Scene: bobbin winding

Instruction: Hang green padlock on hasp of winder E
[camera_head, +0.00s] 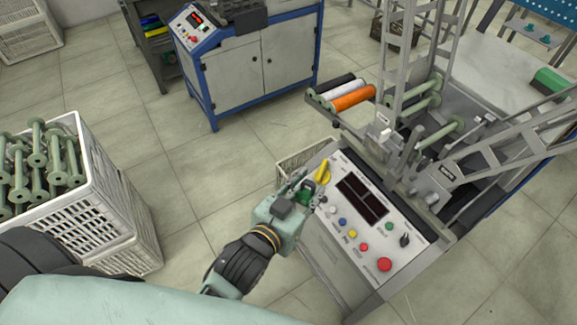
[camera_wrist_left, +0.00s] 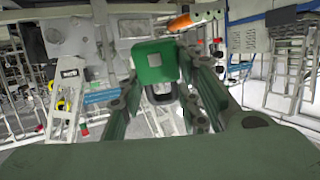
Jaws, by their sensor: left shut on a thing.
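The green padlock (camera_head: 308,189) is at the tip of my left gripper (camera_head: 302,184), close to the upper left corner of the winder's control panel (camera_head: 343,228). In the left wrist view the padlock's green body (camera_wrist_left: 156,61) sits between the fingers of my left gripper (camera_wrist_left: 160,85), with a dark shackle-like part below it. The gripper is shut on the padlock. A yellow rotary handle (camera_head: 323,171) stands on the panel corner just beside the padlock. I cannot make out the hasp or whether the padlock touches it. My right gripper is not in view.
The panel carries coloured buttons, a dark display and a red stop button (camera_head: 384,264). Bobbins, one orange (camera_head: 353,97), sit on the winder above. A white crate of green bobbins (camera_head: 105,215) stands at left. A blue-framed cabinet (camera_head: 255,70) stands behind, with clear floor between.

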